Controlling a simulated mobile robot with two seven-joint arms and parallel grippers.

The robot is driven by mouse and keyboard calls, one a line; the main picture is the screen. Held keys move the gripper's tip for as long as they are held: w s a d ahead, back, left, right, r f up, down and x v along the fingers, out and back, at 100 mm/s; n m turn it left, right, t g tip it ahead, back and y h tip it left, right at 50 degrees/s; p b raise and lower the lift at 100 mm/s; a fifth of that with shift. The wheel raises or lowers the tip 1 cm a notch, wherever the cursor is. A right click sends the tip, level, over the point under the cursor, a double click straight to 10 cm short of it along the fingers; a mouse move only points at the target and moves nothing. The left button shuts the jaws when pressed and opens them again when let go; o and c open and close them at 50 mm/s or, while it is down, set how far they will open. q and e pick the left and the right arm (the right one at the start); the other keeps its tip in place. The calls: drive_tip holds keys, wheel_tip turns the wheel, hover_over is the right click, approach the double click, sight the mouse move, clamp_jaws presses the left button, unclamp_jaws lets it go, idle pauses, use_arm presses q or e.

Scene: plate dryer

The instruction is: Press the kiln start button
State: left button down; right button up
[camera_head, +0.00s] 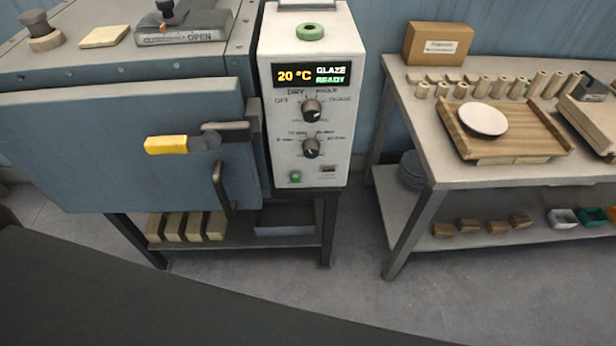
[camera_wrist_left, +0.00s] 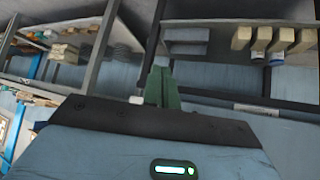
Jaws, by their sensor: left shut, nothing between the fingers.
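The kiln control box (camera_head: 307,140) stands upright at the right side of the closed-looking blue-grey kiln (camera_head: 110,150) in the head view. The display (camera_head: 308,75) reads 20 °C, GLAZE READY.
The yellow-tipped door handle (camera_head: 166,145) and a dark vertical bar (camera_head: 221,188) stick out left of the control box. A workbench (camera_head: 420,140) with a wooden tray (camera_head: 545,140) and white plate (camera_head: 484,119) stands to the right. Open floor (camera_head: 350,285) lies in front.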

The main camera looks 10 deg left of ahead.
use_arm(q)
drive_tip(key=shift+s+a+f, duration=0.1)
drive_tip(key=shift+a, duration=0.05)
use_arm(e)
drive_tip(key=shift+a, duration=0.1)
